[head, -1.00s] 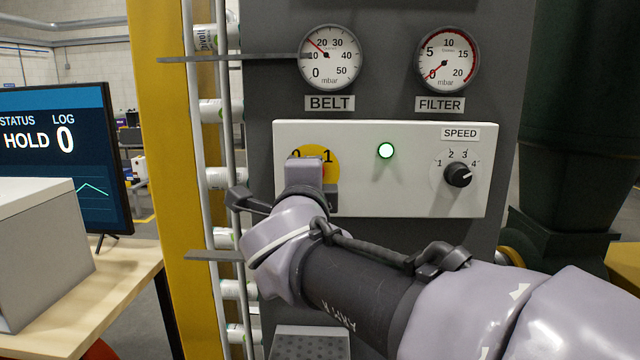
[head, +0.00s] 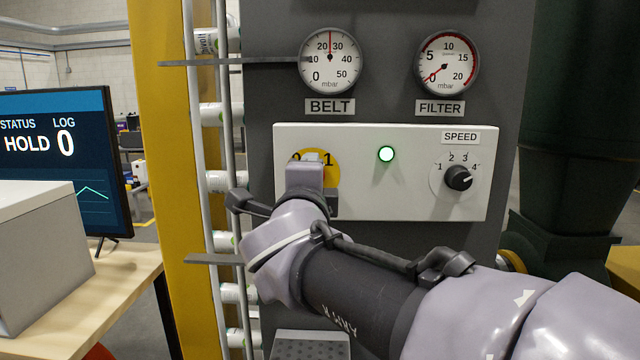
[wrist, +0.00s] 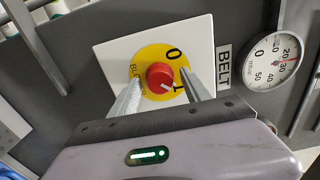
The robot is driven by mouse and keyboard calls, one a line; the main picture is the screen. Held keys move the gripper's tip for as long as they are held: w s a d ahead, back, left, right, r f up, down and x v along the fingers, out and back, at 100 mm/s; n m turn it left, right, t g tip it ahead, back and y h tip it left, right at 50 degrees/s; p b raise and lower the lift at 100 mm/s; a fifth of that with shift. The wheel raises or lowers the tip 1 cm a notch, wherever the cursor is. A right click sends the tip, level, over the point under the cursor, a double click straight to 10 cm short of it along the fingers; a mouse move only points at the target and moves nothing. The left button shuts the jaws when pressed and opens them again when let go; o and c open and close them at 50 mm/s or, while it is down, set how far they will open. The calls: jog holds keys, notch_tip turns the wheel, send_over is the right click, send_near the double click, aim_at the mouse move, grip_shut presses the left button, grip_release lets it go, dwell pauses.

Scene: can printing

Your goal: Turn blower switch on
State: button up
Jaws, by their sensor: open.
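The blower switch is a red round knob (wrist: 158,74) on a yellow disc (wrist: 176,56) marked 0 and 1. Its white mark points toward the 1. In the wrist view the fingers of my gripper (wrist: 162,84) are spread on either side of the knob, with gaps, so it is open. In the head view my gripper (head: 305,172) covers the knob and part of the yellow disc (head: 331,165). The BELT gauge (head: 330,59) needle points about straight up, near 25.
The FILTER gauge (head: 447,62) reads near 0. The SPEED dial (head: 458,178) sits at the panel's right, pointing near 4. Vertical rails with cans (head: 226,181) stand close left of my gripper. A monitor (head: 60,160) showing HOLD and a grey box (head: 40,250) are further left.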

jog(key=s+p, duration=0.3)
jog(key=s, duration=1.4)
jog(key=shift+s+a, duration=0.2)
jog(key=shift+a, duration=0.1)
